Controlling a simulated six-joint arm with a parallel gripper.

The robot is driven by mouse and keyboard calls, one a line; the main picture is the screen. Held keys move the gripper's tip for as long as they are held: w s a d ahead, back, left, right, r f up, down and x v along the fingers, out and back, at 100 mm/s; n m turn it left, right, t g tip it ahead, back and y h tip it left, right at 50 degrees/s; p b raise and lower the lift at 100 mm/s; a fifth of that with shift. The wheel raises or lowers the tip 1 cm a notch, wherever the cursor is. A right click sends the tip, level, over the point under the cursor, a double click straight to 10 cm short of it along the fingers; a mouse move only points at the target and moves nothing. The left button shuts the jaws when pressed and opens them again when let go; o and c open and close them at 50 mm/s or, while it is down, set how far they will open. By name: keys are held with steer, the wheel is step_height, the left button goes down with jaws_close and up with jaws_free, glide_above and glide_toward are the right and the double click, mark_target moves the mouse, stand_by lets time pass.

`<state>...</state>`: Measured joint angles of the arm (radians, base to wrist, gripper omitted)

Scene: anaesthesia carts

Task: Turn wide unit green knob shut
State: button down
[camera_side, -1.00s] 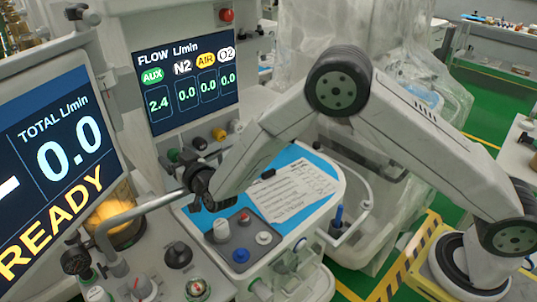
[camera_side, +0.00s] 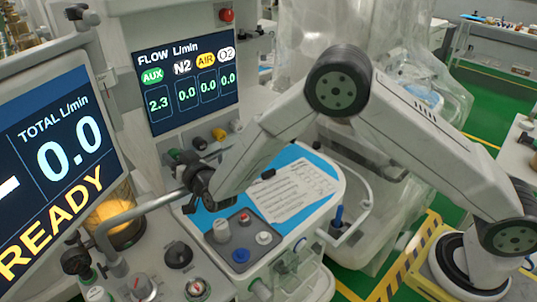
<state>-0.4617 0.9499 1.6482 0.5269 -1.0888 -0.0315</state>
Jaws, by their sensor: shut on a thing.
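The wide unit's green knob (camera_side: 173,154) sits at the left end of the knob row under the FLOW display. Only a small part of it shows past my gripper (camera_side: 183,164). My gripper reaches in from the right and is shut on the green knob; its fingertips are small and partly hidden. The wide FLOW display (camera_side: 187,82) reads AUX 2.3, with N2, AIR and O2 each at 0.0.
A black knob (camera_side: 200,143) and a yellow knob (camera_side: 219,134) sit just right of the green one. A screen (camera_side: 55,150) reading TOTAL 0.0 READY stands at left, with a grey rail (camera_side: 135,212) below. A blue worktop (camera_side: 200,222) holds a paper and a knob block.

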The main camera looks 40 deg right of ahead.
steer(key=shift+m, duration=0.7)
steer(key=shift+c, duration=1.2)
jaws_free()
steer(key=shift+s, duration=0.1)
steer(key=shift+s, duration=3.85)
